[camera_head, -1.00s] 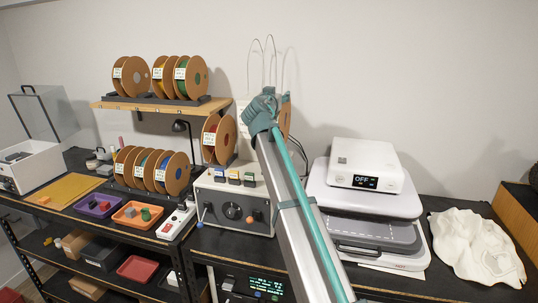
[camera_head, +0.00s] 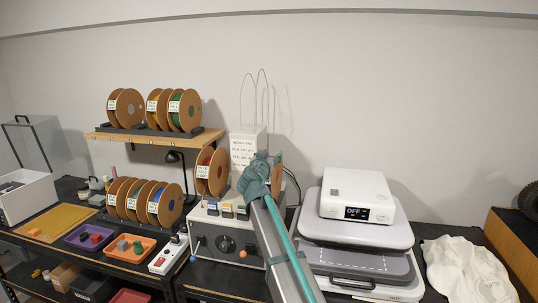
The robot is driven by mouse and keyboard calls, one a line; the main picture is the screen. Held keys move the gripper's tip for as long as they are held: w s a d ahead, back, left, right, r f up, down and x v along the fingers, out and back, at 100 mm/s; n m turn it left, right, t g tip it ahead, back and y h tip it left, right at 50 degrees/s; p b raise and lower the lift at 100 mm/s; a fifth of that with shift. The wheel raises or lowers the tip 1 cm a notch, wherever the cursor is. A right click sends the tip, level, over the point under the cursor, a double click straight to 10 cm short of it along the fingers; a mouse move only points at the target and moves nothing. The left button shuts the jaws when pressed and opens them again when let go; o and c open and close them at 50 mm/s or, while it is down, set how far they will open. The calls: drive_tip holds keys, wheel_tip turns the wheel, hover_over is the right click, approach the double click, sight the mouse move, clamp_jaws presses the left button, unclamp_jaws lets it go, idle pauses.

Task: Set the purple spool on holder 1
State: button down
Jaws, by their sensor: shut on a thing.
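My gripper (camera_head: 258,168) is above the right end of the grey control box, in front of the white labelled box. It is shut on a spool with a brown cardboard flange (camera_head: 277,172). Only the flange's right part shows past my gripper, so the purple winding is hidden. A red spool (camera_head: 211,172) stands upright just left of my gripper, at the back of the control box. I cannot make out which place is holder 1. The white box (camera_head: 243,145) behind has printed lines too small to read and thin wire loops on top.
The grey control box (camera_head: 227,243) has a dial and coloured blocks on top. Several spools stand on the wooden shelf (camera_head: 160,137) and in a lower rack (camera_head: 145,202). A white press with a scale (camera_head: 357,195) stands close on the right, beside a white cloth (camera_head: 465,270).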

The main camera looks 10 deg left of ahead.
drive_tip(key=shift+f+b, duration=0.15)
drive_tip(key=shift+b, duration=0.5)
drive_tip(key=shift+c, duration=1.2)
unclamp_jaws()
drive_tip(key=shift+r+p, duration=0.35)
drive_tip(key=shift+p, duration=0.3)
drive_tip(key=s+a+b, duration=0.1)
drive_tip(key=s+b, duration=0.3)
drive_tip(key=s, duration=0.8)
drive_tip(key=shift+a+f, duration=0.15)
drive_tip(key=shift+a, duration=0.15)
drive_tip(key=shift+f, duration=0.1)
